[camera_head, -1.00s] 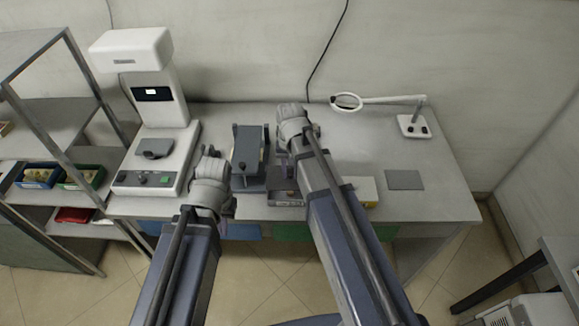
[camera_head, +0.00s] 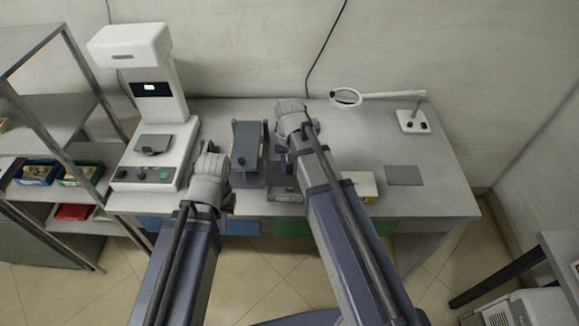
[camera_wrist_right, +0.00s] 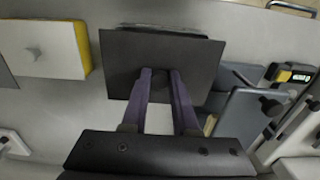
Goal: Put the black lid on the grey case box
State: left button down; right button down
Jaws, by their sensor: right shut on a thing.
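The black lid (camera_wrist_right: 150,60) is a flat dark plate held between the purple fingers of my right gripper (camera_wrist_right: 160,74) in the right wrist view. A thin grey edge, likely the grey case box (camera_wrist_right: 170,30), shows just beyond the lid's far side; the lid hides the rest. Whether lid and box touch cannot be told. In the head view the grey case box (camera_head: 286,196) sits near the table's front edge, partly covered by my right arm. My left gripper (camera_head: 228,198) is left of it, over the front of the table; its fingers are too small to read.
A grey fixture with dark knobs (camera_head: 247,142) stands just left of the right gripper. A white-yellow box (camera_head: 362,188) and a flat grey plate (camera_head: 404,176) lie to the right. A white instrument (camera_head: 150,100) stands left; a magnifier lamp (camera_head: 412,122) stands at the back right.

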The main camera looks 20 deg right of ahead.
aim_at(290, 175)
jog(key=shift+f+b, duration=1.4)
jog(key=shift+f, duration=0.35)
jog(key=shift+f+b, duration=0.75)
jog(key=shift+f, duration=0.05)
jog(key=c, duration=0.6)
grip_release()
jog(key=shift+r, duration=0.1)
notch_tip(290, 175, up, 8)
jog(key=p, duration=0.8)
jog(key=s+a+n+h, duration=0.1)
jog(key=s+a+n, duration=0.6)
jog(key=s+a, duration=0.3)
jog(key=s, duration=0.4)
jog(key=shift+s, duration=0.15)
